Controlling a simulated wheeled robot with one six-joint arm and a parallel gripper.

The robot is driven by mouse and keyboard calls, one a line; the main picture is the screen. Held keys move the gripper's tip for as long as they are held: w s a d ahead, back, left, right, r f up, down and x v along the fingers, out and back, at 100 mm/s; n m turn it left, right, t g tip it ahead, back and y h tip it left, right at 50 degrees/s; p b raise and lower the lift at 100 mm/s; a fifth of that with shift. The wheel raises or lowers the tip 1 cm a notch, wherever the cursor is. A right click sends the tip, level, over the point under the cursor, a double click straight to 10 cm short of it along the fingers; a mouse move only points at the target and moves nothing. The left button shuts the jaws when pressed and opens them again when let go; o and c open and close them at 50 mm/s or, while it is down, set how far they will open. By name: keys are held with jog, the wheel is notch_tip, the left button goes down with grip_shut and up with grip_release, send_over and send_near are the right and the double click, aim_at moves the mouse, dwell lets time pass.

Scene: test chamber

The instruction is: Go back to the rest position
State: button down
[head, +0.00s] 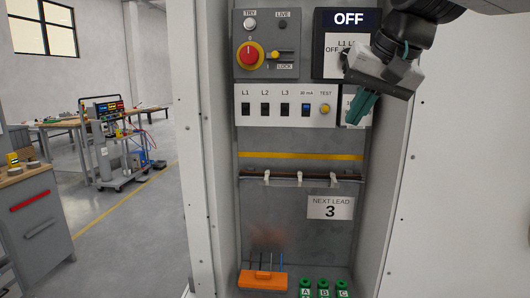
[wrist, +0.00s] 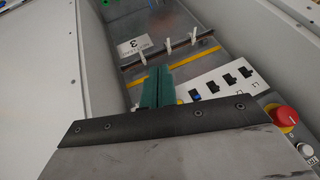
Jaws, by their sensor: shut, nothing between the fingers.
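My gripper (head: 361,106) is at the upper right of the cabinet in the head view, in front of the right end of the switch row and the lower part of the OFF display (head: 348,19). Its green fingers are together with nothing between them. In the wrist view the green fingers (wrist: 157,88) point into the cabinet, over the edge of the white switch panel (wrist: 222,83). The fingers look clear of the panel, but the exact gap cannot be told.
The cabinet holds a red rotary switch (head: 249,55), a rail with white clips (head: 290,177), a NEXT LEAD 3 sign (head: 330,208), an orange block (head: 262,280) with leads, and green sockets (head: 324,288). Cabinet side walls (head: 397,150) flank the space. A cart (head: 112,150) stands far left.

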jog(key=s+d+f+g+h, duration=0.1)
jog(key=s+d+f, duration=0.2)
jog(key=s+f, duration=0.4)
jog(key=s+d+f+g+h, duration=0.1)
jog(key=s+d+f+g, duration=0.1)
jog(key=s+f, duration=0.6)
jog(key=s+d+f+n+g, duration=0.1)
jog(key=s+d+f, duration=0.4)
jog(key=s+f, duration=0.3)
notch_tip(320, 180, down, 2)
jog(key=shift+g+h, duration=0.4)
